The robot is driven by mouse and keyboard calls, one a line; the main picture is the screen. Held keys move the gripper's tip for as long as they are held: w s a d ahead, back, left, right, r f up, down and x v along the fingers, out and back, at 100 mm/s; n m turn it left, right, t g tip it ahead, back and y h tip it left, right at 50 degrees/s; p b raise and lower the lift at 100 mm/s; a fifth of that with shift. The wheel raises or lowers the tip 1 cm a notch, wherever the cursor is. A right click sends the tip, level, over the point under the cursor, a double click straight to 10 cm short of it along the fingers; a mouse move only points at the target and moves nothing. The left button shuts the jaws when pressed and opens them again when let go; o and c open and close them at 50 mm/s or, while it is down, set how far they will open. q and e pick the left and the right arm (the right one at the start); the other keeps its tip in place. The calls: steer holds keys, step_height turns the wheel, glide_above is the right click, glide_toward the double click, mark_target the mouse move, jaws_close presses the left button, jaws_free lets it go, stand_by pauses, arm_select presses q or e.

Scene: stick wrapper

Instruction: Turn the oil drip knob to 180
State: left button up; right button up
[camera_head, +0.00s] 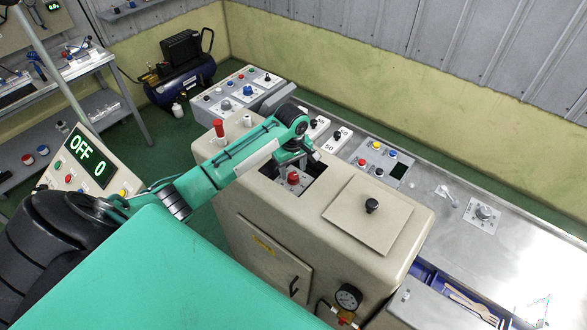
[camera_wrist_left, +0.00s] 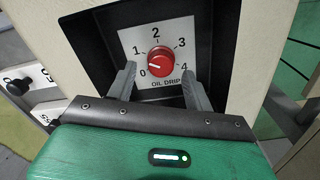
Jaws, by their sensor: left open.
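The oil drip knob (camera_wrist_left: 160,61) is red and round, on a white plate (camera_wrist_left: 183,38) marked 0 to 4 with the words OIL DRIP. In the left wrist view its pale pointer line points left, close to the 0. The knob also shows in the head view (camera_head: 293,177), inside a dark recess in the beige machine. My left gripper (camera_wrist_left: 160,84) is open, its two fingers on either side of the plate's lower part, below the knob and not closed on it. In the head view the left gripper (camera_head: 296,160) reaches down over the recess. My right gripper is not in view.
The beige machine (camera_head: 330,245) has a square lid with a black knob (camera_head: 372,205) beside the recess. The recess walls (camera_wrist_left: 90,35) stand close around the plate. A display panel (camera_head: 93,160) reads OFF 0. A pressure gauge (camera_head: 348,297) sits low in front.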

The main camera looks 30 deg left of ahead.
mark_target(293, 178)
arm_select(q)
steer(key=shift+f, duration=0.55)
steer(key=shift+s+f, duration=0.1)
steer(key=shift+f, duration=0.55)
steer(key=c, duration=0.9)
steer(key=shift+c, duration=0.3)
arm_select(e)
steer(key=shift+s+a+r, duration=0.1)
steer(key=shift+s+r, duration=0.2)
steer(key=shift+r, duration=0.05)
